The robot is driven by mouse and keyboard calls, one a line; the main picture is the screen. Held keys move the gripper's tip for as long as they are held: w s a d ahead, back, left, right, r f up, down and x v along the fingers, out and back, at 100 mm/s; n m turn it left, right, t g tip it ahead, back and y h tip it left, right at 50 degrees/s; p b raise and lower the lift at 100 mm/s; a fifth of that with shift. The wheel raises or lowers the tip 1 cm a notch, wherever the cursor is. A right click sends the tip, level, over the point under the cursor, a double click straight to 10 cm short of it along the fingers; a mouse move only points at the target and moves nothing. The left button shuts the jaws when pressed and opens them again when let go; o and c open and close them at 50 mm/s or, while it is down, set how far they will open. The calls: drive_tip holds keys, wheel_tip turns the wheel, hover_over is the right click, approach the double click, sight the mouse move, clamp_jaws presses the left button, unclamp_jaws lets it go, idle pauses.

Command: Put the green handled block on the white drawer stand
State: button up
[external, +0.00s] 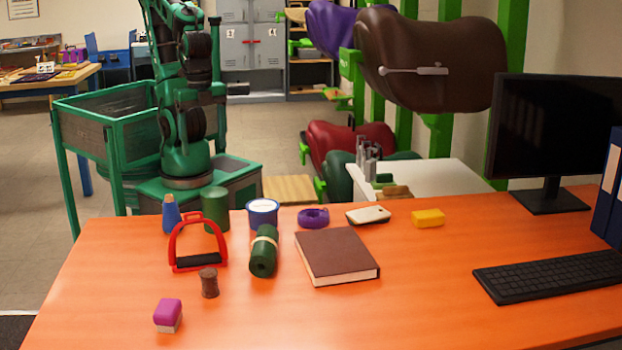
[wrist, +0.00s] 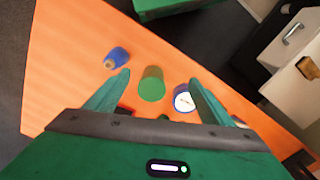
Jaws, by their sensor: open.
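A plain green cylinder (external: 215,209) stands upright at the far left of the orange table; I see no handle on it. It also shows in the wrist view (wrist: 152,85), between my finger directions but below and apart from them. My gripper (wrist: 160,77) is open and empty above the table. In the external view its fingers do not show.
A green roll (external: 263,255) and brown book (external: 337,256) are nearer. Grey upright pieces (external: 367,160) and a brown item (external: 396,192) occupy the stand's left end.

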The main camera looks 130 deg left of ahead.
drive_tip(key=s, duration=0.2)
drive_tip(key=s+m, duration=0.1)
drive_tip(key=s+d+m, duration=0.1)
drive_tip(key=s, duration=0.1)
drive_tip(key=shift+s+f, duration=0.3)
